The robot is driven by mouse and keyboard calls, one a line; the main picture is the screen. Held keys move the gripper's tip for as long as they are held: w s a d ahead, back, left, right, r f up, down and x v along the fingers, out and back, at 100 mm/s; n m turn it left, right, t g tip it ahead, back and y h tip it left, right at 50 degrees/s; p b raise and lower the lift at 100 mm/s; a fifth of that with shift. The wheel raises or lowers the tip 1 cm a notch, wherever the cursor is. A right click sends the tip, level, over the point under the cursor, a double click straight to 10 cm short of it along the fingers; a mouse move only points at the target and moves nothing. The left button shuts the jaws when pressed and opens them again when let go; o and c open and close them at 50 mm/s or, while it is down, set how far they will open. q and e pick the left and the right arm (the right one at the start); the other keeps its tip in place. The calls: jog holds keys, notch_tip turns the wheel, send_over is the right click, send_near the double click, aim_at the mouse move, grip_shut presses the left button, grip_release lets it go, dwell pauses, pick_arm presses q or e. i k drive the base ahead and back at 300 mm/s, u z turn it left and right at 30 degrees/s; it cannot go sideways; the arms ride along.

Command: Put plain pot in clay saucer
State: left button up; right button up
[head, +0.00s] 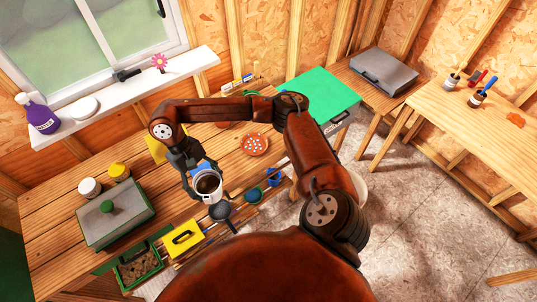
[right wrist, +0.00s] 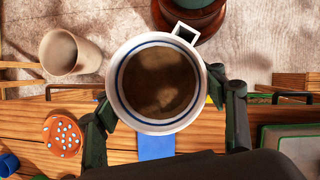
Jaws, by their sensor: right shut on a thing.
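My right gripper (head: 203,184) is shut on a white pot with blue rings and a square handle (right wrist: 115,80). The pot is upright, with dark brown contents, above the front of the wooden bench. The fingers are on opposite sides of it in the right wrist view (right wrist: 160,97). An orange clay saucer (head: 255,144) with white dots lies flat on the bench, to the right of the gripper in the head view. It shows at the left in the wrist view (right wrist: 63,136), apart from the pot. My left gripper is not in view.
A green-grey box (head: 117,216), white jar (head: 90,188) and yellow jar (head: 119,171) stand at the bench's left. A beige bin (right wrist: 71,52) stands beyond that edge. My arm hides part of the bench.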

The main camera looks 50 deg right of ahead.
aim_at(254, 144)
jog(key=u, duration=0.1)
jog(key=i, duration=0.75)
jog(key=z, duration=0.95)
jog(key=i, duration=0.3)
jog(key=z, duration=0.3)
